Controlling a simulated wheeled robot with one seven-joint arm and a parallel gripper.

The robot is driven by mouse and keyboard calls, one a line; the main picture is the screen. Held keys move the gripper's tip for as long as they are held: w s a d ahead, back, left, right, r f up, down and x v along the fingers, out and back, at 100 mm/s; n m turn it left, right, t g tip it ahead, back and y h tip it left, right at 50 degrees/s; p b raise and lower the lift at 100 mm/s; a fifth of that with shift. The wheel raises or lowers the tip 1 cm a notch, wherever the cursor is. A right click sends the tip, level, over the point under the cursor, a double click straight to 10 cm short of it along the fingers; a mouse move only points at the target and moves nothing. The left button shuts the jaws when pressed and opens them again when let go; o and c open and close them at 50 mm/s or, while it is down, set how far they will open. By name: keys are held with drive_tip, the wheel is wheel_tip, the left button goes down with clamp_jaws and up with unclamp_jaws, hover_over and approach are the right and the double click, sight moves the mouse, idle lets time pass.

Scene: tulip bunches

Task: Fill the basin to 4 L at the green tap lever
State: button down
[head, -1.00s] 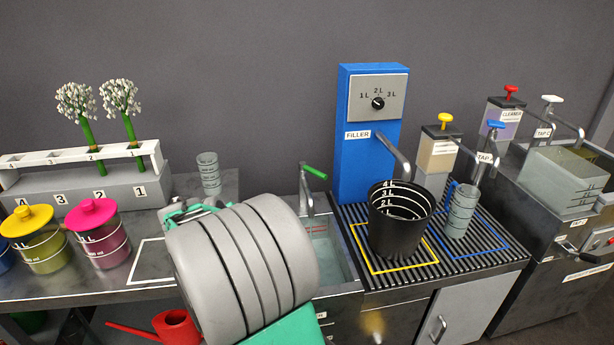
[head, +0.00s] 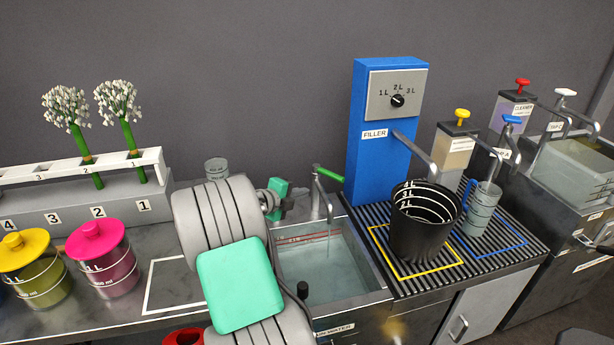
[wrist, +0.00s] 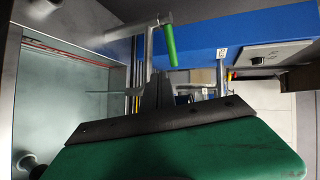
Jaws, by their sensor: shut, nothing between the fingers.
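The green tap lever (head: 328,173) sits on top of the grey tap, slanting down to the right; in the wrist view the lever (wrist: 171,45) is just beyond my fingers. The basin (head: 368,278) below has pale water in it and red marks on its back wall. The water appears to lie below the marks; their figures are too small to read. My gripper (head: 280,192) is shut and empty, left of the tap and apart from the lever. My arm hides the basin's left part.
The blue filler (head: 376,160) stands right of the tap. A black bucket (head: 421,235) stands on the ribbed rack before it, with a clear jug (head: 481,210) beside it. Pink (head: 103,262) and yellow-lidded (head: 35,275) jars stand left.

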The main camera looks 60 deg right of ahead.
approach(331, 175)
wheel_tip(331, 175, down, 4)
drive_tip(key=d, duration=0.2)
drive_tip(key=s+d, duration=0.1)
drive_tip(key=d, duration=0.1)
drive_tip(key=d+p, duration=0.1)
drive_tip(key=shift+s+d, duration=0.3)
drive_tip(key=shift+r, duration=0.1)
